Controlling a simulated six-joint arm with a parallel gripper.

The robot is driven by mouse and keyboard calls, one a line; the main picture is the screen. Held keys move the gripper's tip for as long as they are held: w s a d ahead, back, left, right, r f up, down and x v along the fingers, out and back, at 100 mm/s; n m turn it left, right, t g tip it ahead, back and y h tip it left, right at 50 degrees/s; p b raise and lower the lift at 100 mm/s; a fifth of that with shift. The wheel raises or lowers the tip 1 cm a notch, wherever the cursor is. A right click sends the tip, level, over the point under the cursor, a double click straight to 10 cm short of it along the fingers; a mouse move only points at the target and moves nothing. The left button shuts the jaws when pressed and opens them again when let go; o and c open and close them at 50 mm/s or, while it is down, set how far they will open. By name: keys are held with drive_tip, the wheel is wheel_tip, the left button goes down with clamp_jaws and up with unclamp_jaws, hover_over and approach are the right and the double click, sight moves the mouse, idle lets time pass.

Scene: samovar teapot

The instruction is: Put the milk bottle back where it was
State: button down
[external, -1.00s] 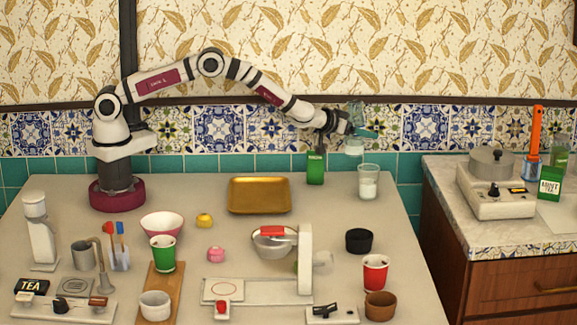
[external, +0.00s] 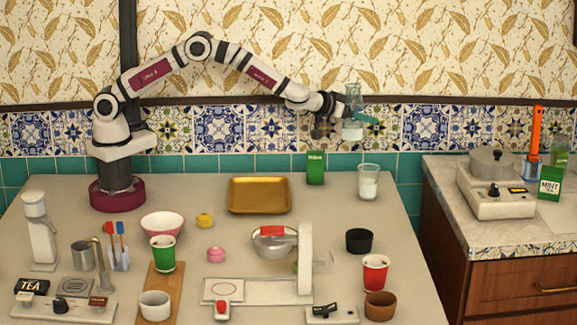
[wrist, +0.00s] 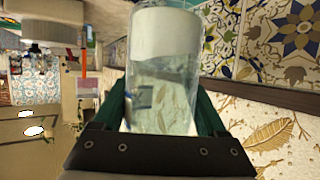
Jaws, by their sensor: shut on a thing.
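The milk bottle (external: 352,128) is clear glass with white milk in its lower part. It is held roughly upright in the air above the back right of the table, and it fills the middle of the wrist view (wrist: 165,40). My gripper (external: 362,117) is shut on it, with teal fingers at its sides. In the wrist view the dark gripper body hides one end of the bottle.
Below stand a glass (external: 368,184) with white contents and a green carton (external: 315,168). A gold tray (external: 259,196) lies left of them. A black bowl (external: 359,241) and a red cup (external: 375,271) stand nearer the front. The side counter (external: 440,190) is right, across a gap.

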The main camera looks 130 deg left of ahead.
drive_tip(key=w+d, duration=0.3)
drive_tip(key=d, duration=3)
drive_tip(key=shift+s+a+f, duration=0.1)
drive_tip(key=shift+a+f, duration=1.8)
drive_tip(key=shift+f, duration=0.7)
drive_tip(key=shift+a+f, duration=1.9)
drive_tip(key=shift+f, duration=0.75)
drive_tip(key=shift+s+a+f, duration=0.1)
drive_tip(key=shift+a+f, duration=1.8)
drive_tip(key=shift+f, duration=0.7)
